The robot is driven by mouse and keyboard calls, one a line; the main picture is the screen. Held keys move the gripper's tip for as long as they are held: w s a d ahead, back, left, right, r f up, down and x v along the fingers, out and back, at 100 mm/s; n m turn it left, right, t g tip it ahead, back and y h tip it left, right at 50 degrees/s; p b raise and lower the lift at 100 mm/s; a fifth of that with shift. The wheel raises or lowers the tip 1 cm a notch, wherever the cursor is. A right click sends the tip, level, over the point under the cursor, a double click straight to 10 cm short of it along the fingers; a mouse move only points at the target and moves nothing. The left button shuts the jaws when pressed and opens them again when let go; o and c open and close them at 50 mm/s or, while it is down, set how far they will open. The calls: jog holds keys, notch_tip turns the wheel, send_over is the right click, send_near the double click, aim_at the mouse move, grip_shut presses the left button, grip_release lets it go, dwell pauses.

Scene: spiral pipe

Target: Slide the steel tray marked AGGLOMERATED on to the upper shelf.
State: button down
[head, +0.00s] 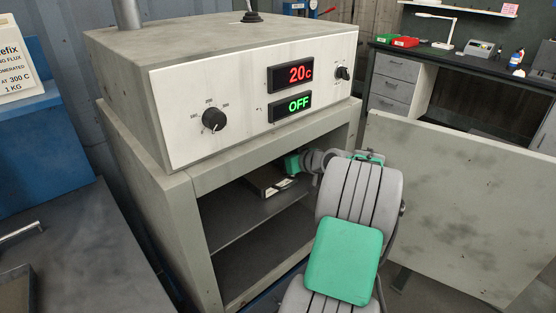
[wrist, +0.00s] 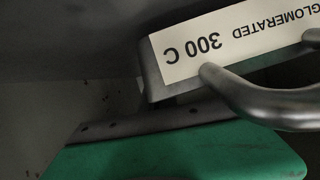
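The steel tray (head: 262,186) sits inside the open oven, towards the back of the upper shelf (head: 240,220). In the wrist view, the tray (wrist: 152,82) carries a white label (wrist: 240,42) reading "…GLOMERATED 300 C", upside down; its first letters are out of frame. A curved metal handle (wrist: 265,103) stands out from the tray at the right. My gripper (head: 292,164) is inside the oven, close to the tray's right end. Its green part (wrist: 180,155) shows along the bottom of the wrist view, near the handle. Its fingertips and any grip on the handle cannot be made out.
The oven's control panel (head: 250,90) is above the opening and reads 20c and OFF. The oven door (head: 465,205) stands open at the right, beside my arm. A lower space (head: 255,268) lies under the shelf. A dark bench (head: 75,235) is at the left.

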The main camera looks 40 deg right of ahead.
jog(key=shift+f+b, duration=0.3)
jog(key=shift+b, duration=0.05)
jog(key=c, duration=1.6)
grip_release()
jog(key=shift+f, duration=0.1)
jog(key=shift+s, duration=0.15)
